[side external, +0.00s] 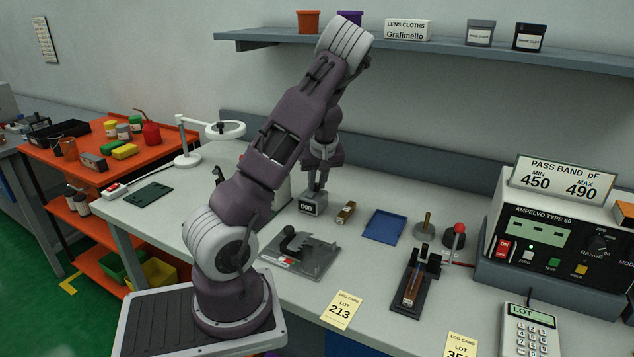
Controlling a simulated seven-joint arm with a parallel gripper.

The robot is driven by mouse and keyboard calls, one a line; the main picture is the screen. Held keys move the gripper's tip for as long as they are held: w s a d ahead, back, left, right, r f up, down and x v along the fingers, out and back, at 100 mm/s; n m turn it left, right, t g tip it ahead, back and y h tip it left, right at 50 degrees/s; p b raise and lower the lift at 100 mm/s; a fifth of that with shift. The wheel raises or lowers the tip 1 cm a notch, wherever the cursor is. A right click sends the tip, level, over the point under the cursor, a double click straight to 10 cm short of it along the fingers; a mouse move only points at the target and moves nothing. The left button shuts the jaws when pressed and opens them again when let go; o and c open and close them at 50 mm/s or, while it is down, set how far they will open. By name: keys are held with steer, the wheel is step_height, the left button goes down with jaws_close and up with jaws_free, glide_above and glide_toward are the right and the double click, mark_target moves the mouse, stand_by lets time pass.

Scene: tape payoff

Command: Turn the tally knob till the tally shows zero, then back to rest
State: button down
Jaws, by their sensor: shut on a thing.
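The tally (312,207) is a small grey box on the bench, below the end of my arm. Its front window shows small digits, two of which look like zeros; the whole number is too small to read for sure. My gripper (317,188) points down at the top right of the tally. It is shut on the tally knob, which is mostly hidden behind the fingers. I cannot tell the knob's angle.
A blue tray (384,226) lies further right. A dark fixture plate (300,256) with a black handle lies in front. A meter (545,240) fills the right end.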

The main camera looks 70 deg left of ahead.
steer(key=c, duration=1.3)
jaws_free()
steer(key=shift+c, duration=0.2)
